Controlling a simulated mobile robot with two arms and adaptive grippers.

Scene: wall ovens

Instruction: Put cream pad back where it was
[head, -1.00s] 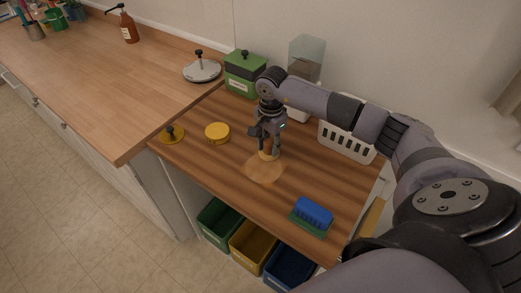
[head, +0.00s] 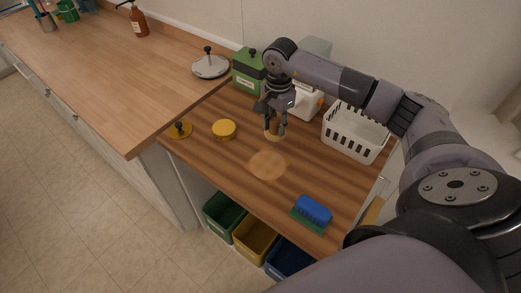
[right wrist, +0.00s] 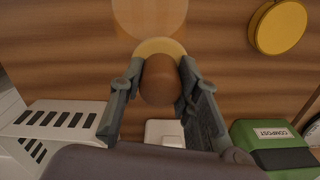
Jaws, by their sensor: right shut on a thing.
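The cream pad (right wrist: 165,48) is a round pale disc with a brown knob (right wrist: 160,82) on top. My right gripper (head: 275,128) is shut on it, with the two fingers on either side of the knob in the right wrist view (right wrist: 158,92). In the head view the pad (head: 273,136) shows small under the fingertips, apparently above the counter. A pale round patch (head: 268,164) lies on the wooden counter nearer the front; it also shows in the right wrist view (right wrist: 150,15). My left gripper is not in view.
A green compost box (head: 249,70) and a white basket (head: 354,137) stand behind. A blue brush (head: 313,209) lies at the front right. Bins (head: 223,215) sit below.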

